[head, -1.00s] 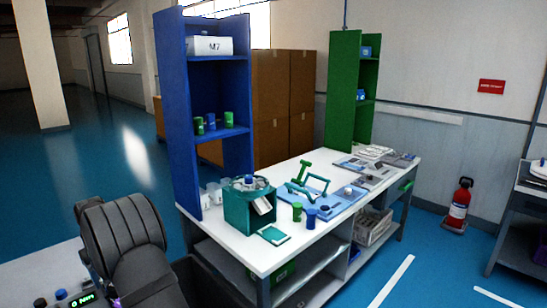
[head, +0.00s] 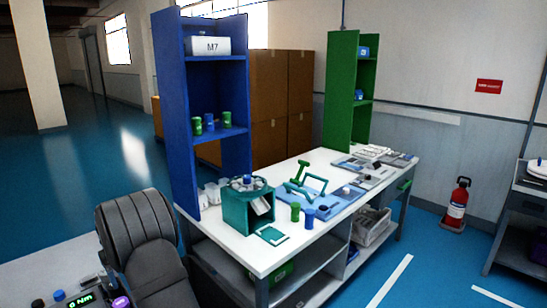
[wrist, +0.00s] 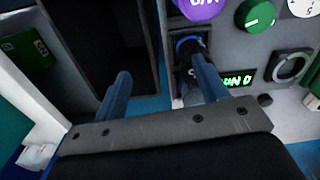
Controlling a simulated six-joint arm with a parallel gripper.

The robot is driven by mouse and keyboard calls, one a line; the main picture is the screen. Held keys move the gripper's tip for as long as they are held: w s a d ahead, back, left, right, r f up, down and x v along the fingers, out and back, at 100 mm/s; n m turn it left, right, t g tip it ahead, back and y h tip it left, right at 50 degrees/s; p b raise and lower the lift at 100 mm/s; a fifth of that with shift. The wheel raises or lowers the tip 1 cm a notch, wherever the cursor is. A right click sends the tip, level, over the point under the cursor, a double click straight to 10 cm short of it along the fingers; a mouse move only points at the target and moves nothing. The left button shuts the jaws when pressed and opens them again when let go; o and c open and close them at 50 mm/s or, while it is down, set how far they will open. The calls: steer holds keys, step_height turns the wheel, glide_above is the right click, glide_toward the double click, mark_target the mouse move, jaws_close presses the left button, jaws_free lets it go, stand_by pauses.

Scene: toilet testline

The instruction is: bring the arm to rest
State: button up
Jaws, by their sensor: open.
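My gripper (wrist: 160,88) shows in the wrist view with its two blue fingers spread apart. Nothing is held between them. The right finger is in front of a control panel (wrist: 222,45), close to a dark round fitting (wrist: 190,46); whether they touch I cannot tell. The left finger is over a dark recess. In the head view, my dark grey arm (head: 140,240) stands at the bottom left, and the gripper itself is not visible there.
The panel carries a purple knob (wrist: 198,8), a green knob (wrist: 255,14) and a lit green display (wrist: 238,80). The white workbench (head: 335,225) holds a teal box (head: 248,205), a blue tray and several small parts. Blue and green shelves stand on it.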

steer(key=w+d+f+m, duration=0.1)
steer(key=d+f+m, duration=0.1)
steer(key=d, duration=0.7)
steer(key=w+d+f+m, duration=0.2)
steer(key=d+f, duration=0.2)
steer(key=d, duration=0.5)
steer(key=w+d+f+m, duration=0.1)
steer(key=d+f+m, duration=0.1)
steer(key=d, duration=0.7)
steer(key=shift+w+d+f, duration=0.35)
steer(key=shift+f, duration=0.4)
steer(key=shift+r, duration=0.1)
steer(key=s+d+r+m+t, duration=0.3)
steer(key=d+r+m, duration=0.3)
steer(key=d+r, duration=1.2)
steer(key=s+d+r+m+t+h, duration=0.1)
steer(key=s+d+r+m+t, duration=0.1)
steer(key=s+d+r+m, duration=0.8)
steer(key=s+d+r+n, duration=0.1)
steer(key=s+d+r, duration=0.25)
steer(key=s, duration=0.55)
steer(key=s+a+f+n, duration=0.3)
steer(key=s+f, duration=0.4)
steer(key=s, duration=0.1)
steer(key=s+a+f+n+h, duration=0.1)
steer(key=s+a+f+n, duration=0.2)
steer(key=s+f, duration=0.4)
steer(key=shift+s+a+f, duration=0.25)
steer(key=shift+s+a, duration=0.3)
steer(key=shift+s, duration=0.2)
